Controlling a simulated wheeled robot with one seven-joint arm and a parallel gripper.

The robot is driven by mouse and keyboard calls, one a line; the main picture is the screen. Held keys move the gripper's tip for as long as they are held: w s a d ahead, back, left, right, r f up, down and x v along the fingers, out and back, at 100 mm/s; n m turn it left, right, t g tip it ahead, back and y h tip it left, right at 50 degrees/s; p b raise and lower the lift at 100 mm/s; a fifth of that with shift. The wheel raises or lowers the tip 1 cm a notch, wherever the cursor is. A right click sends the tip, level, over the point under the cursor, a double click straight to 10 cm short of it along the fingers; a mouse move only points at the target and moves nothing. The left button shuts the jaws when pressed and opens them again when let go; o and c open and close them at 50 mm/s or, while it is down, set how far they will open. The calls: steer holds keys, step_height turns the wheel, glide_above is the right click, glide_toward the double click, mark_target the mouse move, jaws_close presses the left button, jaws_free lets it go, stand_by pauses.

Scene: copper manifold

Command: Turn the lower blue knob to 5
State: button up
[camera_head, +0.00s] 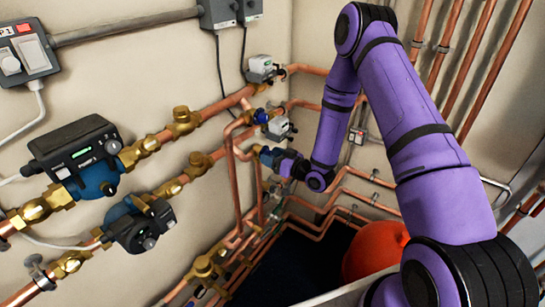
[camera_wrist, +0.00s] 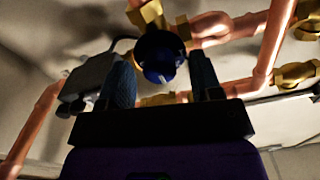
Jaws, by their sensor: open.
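The upper blue knob (camera_head: 261,116) shows on the copper pipework, above my gripper. My gripper (camera_head: 266,153) is at the pipework below it, where its fingers hide most of the lower fitting. In the wrist view, a dark blue knob (camera_wrist: 158,55) on a brass fitting, which seems to be the lower one, lies between the two fingertips of my gripper (camera_wrist: 160,68). The fingers are open, with a visible gap on each side of the knob. A small pale mark shows on the knob's near face, but no number can be read.
Grey valve actuators (camera_head: 280,128) sit close to the right of the upper knob. Two pumps (camera_head: 75,155) are on the left wall pipes. Copper pipes (camera_head: 232,170) run close around my gripper. An orange-red rounded vessel (camera_head: 375,250) stands below my arm.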

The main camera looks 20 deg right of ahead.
steer(key=c, duration=0.9)
steer(key=shift+m, duration=0.3)
steer(key=shift+f+m, duration=0.1)
steer(key=shift+m, duration=7.5)
